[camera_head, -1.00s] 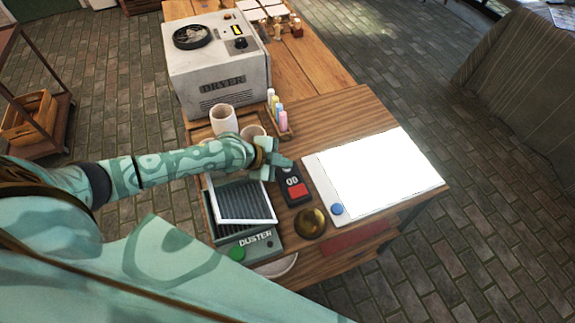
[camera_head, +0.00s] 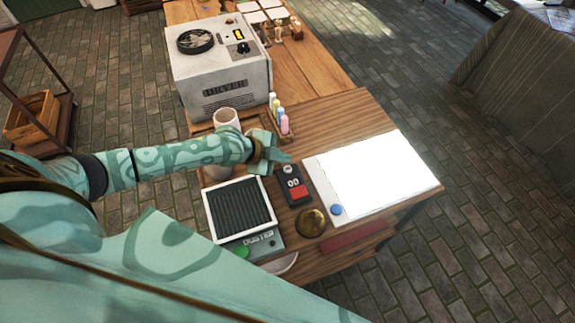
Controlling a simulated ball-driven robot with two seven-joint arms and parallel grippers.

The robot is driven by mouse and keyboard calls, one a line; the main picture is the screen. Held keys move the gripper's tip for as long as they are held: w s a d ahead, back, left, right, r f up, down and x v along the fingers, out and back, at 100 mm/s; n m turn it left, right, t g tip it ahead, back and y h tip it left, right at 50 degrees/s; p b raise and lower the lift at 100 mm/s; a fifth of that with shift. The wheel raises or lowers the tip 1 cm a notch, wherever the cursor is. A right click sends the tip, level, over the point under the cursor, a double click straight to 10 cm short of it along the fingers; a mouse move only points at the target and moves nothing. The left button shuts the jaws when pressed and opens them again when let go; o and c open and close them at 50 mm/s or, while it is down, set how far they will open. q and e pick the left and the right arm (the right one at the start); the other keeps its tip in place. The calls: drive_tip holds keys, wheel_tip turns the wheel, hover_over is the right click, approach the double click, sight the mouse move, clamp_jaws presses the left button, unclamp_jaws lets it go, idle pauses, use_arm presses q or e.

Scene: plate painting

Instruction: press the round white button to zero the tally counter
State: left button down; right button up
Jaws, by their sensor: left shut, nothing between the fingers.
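The tally counter (camera_head: 282,185) is a small dark box lying on the wooden table. Its display (camera_head: 293,183) reads 00, with a red patch (camera_head: 298,192) below it. The round white button (camera_head: 288,169) shows at the counter's far end. My left gripper (camera_head: 286,157) is shut and empty, its tips just beyond the white button in the picture. A small gap shows between the tips and the button, though their height is hard to judge. My right gripper is not in view.
The duster (camera_head: 268,243) with its framed grille stands left of the counter. Behind are small bottles (camera_head: 283,123), a cup (camera_head: 226,117) and the dryer (camera_head: 222,92).

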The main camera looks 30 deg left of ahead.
use_arm(q)
wheel_tip(320, 180, up, 3)
drive_tip(key=shift+f+p, duration=0.2)
drive_tip(key=shift+p, duration=0.55)
drive_tip(key=shift+s, duration=0.1)
